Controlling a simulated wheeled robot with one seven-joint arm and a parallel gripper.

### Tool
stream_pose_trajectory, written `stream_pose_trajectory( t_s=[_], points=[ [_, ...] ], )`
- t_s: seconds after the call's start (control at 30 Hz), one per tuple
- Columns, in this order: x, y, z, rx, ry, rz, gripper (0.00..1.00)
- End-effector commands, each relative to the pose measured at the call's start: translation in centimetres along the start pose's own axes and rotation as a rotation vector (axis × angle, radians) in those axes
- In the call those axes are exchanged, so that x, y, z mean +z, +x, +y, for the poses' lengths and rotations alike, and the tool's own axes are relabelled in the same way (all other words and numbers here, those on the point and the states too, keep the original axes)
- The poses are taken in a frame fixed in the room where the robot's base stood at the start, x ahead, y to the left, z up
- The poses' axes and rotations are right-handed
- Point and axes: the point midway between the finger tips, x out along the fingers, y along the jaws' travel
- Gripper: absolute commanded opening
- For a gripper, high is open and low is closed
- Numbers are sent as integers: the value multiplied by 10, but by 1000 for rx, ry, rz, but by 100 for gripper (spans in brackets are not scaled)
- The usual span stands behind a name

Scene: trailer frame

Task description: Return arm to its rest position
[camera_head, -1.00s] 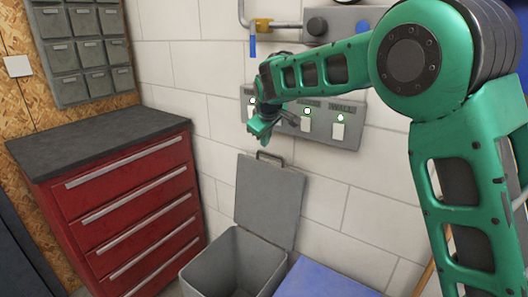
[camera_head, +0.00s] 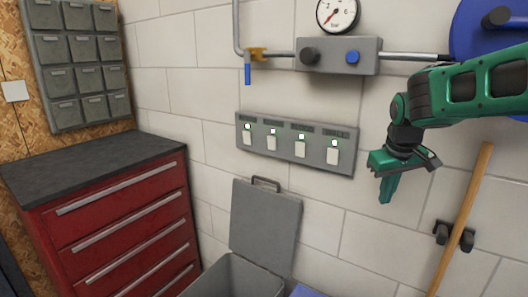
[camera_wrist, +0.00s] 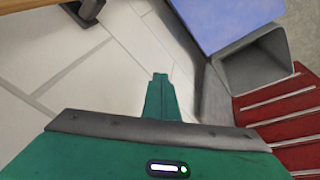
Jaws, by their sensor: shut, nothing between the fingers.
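My gripper (camera_head: 386,190) is at the right of the head view, in front of the white block wall. It points downward, is shut and holds nothing. Its closed green fingers (camera_wrist: 160,98) also show in the wrist view. My green arm comes in from the right edge of the head view. The gripper is to the right of the grey switch panel (camera_head: 316,161) and apart from it in the picture. The panel has several white switches with small lights above them.
A wooden pole (camera_head: 463,215) in a dark wall clip stands right of my gripper. A gauge (camera_head: 338,13), pipes and a blue reel (camera_head: 475,30) are above. An open grey bin (camera_head: 265,220) and red drawer cabinet (camera_head: 120,225) stand to the left.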

Motion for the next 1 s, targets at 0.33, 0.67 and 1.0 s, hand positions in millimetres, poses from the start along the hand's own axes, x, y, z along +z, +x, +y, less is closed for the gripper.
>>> stream_pose_trajectory(
  t_s=[0.33, 0.67, 1.0],
  points=[
    [221, -7, 51, -31, 455, -204, 0],
    [336, -5, 27, -53, 706, -318, 0],
    [342, -5, 25, -54, 718, -325, 0]
  ],
)
